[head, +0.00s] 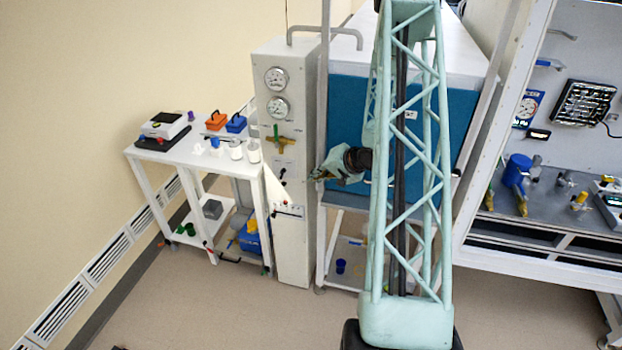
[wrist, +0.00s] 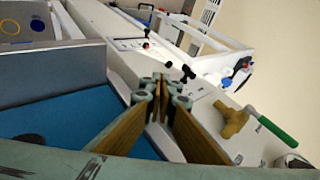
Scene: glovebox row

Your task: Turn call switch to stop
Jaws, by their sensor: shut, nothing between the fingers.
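The tall pale panel cabinet (head: 295,240) stands left of my arm in the head view. A small black knob (head: 283,171) sits on its face below a brass valve; black knobs (wrist: 188,73) also show in the wrist view. A lower plate (head: 289,210) carries small red and dark parts; it also shows in the wrist view (wrist: 128,44). I cannot read which control is the call switch. My gripper (head: 318,174) is beside the cabinet's right edge. In the wrist view my gripper (wrist: 162,82) is shut and empty, apart from the knobs.
The brass valve (wrist: 236,119) with a green handle is close on the right in the wrist view. A blue-fronted enclosure (head: 345,110) is right of the cabinet. A white cart (head: 188,158) with cups stands left. The floor in front is clear.

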